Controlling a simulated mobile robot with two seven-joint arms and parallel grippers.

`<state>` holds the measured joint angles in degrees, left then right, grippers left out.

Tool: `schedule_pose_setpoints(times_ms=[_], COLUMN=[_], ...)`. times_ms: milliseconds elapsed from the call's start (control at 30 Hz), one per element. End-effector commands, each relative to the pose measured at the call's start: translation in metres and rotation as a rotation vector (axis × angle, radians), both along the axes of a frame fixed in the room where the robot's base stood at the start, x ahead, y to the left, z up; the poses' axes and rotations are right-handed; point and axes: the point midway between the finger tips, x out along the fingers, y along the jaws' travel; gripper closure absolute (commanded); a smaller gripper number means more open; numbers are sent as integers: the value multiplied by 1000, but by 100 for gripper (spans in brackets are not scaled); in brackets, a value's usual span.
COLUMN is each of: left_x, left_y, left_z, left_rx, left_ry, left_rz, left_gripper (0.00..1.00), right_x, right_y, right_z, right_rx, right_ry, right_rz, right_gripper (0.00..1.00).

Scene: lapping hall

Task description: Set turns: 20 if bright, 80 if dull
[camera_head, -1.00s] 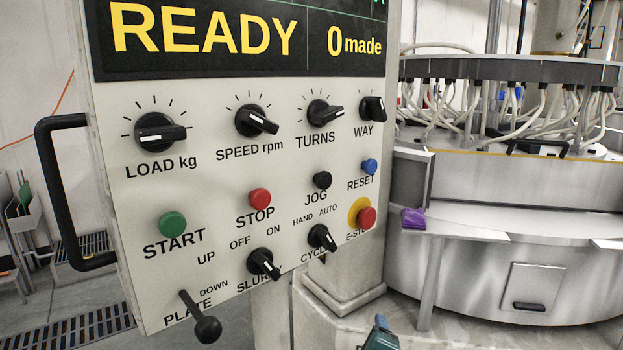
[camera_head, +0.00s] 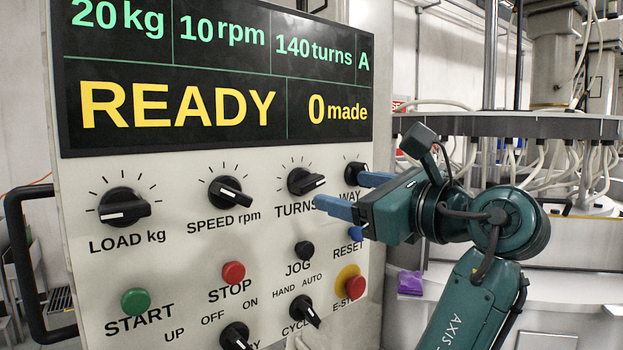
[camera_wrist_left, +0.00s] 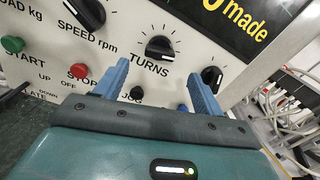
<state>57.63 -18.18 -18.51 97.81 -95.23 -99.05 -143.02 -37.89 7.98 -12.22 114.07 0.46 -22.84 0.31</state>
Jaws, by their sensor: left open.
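The TURNS knob (camera_head: 305,182) is a black dial with a white pointer line on the panel, and it also shows in the wrist view (camera_wrist_left: 160,47). The display (camera_head: 210,85) reads 20 kg, 10 rpm, 140 turns, A, READY and 0 made. My left gripper (camera_head: 343,190) is open in front of the panel, its blue fingers near the TURNS and WAY knobs. In the wrist view the fingers (camera_wrist_left: 160,72) are spread, empty, with the TURNS knob beyond the gap. One finger partly covers the TURNS label in the head view. My right gripper is not in view.
The WAY knob (camera_head: 355,173) is close to the right of TURNS; the SPEED knob (camera_head: 230,192) is to its left. JOG (camera_head: 304,250), RESET (camera_head: 356,234) and the red E-stop (camera_head: 351,285) lie below. A purple item (camera_head: 411,283) rests on a ledge by the machine.

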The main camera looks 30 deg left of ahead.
Motion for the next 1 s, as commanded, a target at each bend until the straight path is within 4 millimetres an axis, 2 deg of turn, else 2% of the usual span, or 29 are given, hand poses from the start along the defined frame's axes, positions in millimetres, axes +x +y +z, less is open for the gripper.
schedule_pose_setpoints(times_ms=[33,200,400,600,867,1000], left_x=[3,13,22,26,26,26], left_y=[13,46,75,86,86,86], left_z=[2,2,1,0,0,0], left_rx=[1,3,1,1,1,1], left_ry=[0,0,1,0,-1,-1], left_rz=[5,3,1,-1,-2,-2], left_gripper=[31,31,31,31,31,42], right_x=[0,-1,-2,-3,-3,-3], right_y=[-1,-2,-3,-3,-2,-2], right_z=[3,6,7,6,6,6], right_rx=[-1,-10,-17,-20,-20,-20], right_ry=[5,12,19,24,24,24], right_rz=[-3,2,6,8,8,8], right_gripper=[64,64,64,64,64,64])
